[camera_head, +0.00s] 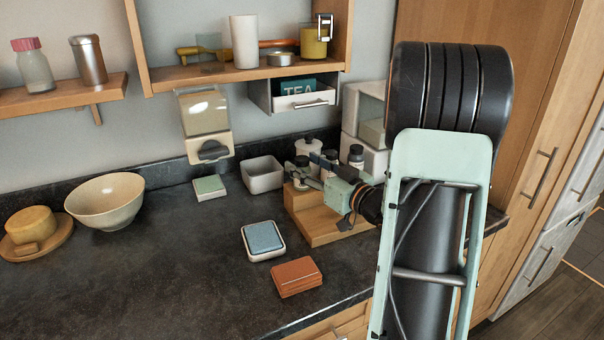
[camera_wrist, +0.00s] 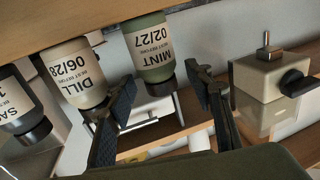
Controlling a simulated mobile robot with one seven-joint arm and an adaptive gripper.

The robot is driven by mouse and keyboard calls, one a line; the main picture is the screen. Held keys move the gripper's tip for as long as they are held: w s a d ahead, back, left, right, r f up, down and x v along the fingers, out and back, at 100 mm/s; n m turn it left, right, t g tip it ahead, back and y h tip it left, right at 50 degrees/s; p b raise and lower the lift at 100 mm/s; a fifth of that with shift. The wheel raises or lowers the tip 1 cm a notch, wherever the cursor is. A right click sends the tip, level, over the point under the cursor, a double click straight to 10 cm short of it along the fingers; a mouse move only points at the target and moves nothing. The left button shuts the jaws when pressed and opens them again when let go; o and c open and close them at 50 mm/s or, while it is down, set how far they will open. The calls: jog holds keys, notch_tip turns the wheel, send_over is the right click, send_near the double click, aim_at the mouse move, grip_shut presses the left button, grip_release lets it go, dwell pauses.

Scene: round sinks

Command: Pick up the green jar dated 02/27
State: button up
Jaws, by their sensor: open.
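The green jar (camera_wrist: 152,40), labelled MINT 02/27, appears upside down in the wrist view, with its dark lid toward my gripper (camera_wrist: 160,78). The two fingers are open and spread, one toward each side of the lid; I cannot tell whether either touches it. A cream jar (camera_wrist: 76,72) labelled DILL 06/28 stands beside it, partly behind the left finger. A dark jar (camera_wrist: 18,105) is further left, its label cut off. In the head view, my gripper (camera_head: 308,171) is at the jars on the wooden stepped rack (camera_head: 310,232), partly hiding them.
In the wrist view, a dispenser (camera_wrist: 262,85) is right of the fingers. In the head view, a grey square bowl (camera_head: 263,177) is left of the rack. A blue-topped box (camera_head: 262,240) and a brown box (camera_head: 297,276) lie in front. The counter's left front is clear.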

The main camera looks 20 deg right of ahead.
jog(key=shift+w+a, duration=0.2)
jog(key=shift+w, duration=0.4)
jog(key=c, duration=1.3)
jog(key=shift+o, duration=0.2)
